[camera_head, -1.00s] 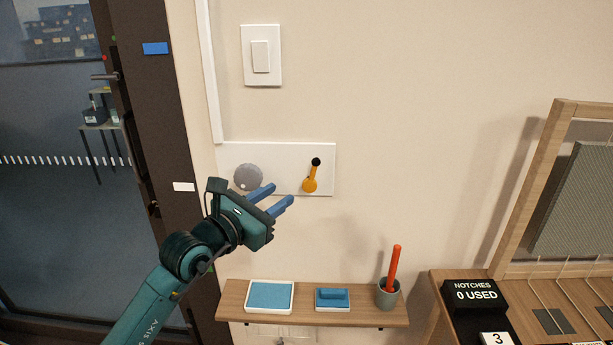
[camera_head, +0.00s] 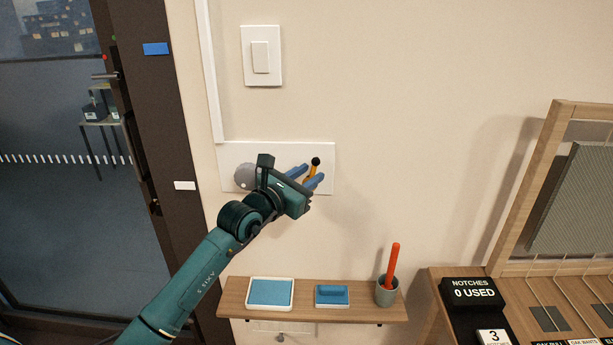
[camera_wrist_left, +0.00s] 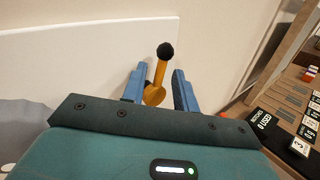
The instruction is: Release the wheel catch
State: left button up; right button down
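The wheel catch looks to be the orange lever with a black knob (camera_head: 313,168) on a white wall plate (camera_head: 230,155). The lever stands nearly upright, leaning a little right. A round grey wheel (camera_head: 243,177) sits on the plate's left part, partly covered by my gripper. My left gripper (camera_head: 312,177) is open in front of the lever. In the left wrist view the orange lever (camera_wrist_left: 160,75) rises between the two blue fingers (camera_wrist_left: 155,88), with gaps on both sides; I cannot tell the depth between them. My right gripper is not in view.
A white switch (camera_head: 261,56) is above the plate. A counter with a "NOTCHES 0 USED" sign (camera_head: 473,292) is at right.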

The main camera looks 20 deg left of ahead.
pick_arm(q)
grip_shut()
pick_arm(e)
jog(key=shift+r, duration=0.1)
pick_arm(q)
jog(key=shift+f, duration=0.1)
jog(key=shift+f+n+b, duration=0.2)
jog(key=shift+n+b, duration=0.1)
jog(key=shift+b, duration=0.35)
jog(key=shift+s+a+r+n+t+b, duration=0.15)
jog(key=shift+a+n+t+b, duration=0.2)
jog(key=shift+n+t+b, duration=0.45)
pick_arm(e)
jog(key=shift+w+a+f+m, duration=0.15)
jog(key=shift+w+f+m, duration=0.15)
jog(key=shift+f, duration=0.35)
pick_arm(q)
jog(key=shift+o, duration=0.4)
grip_release()
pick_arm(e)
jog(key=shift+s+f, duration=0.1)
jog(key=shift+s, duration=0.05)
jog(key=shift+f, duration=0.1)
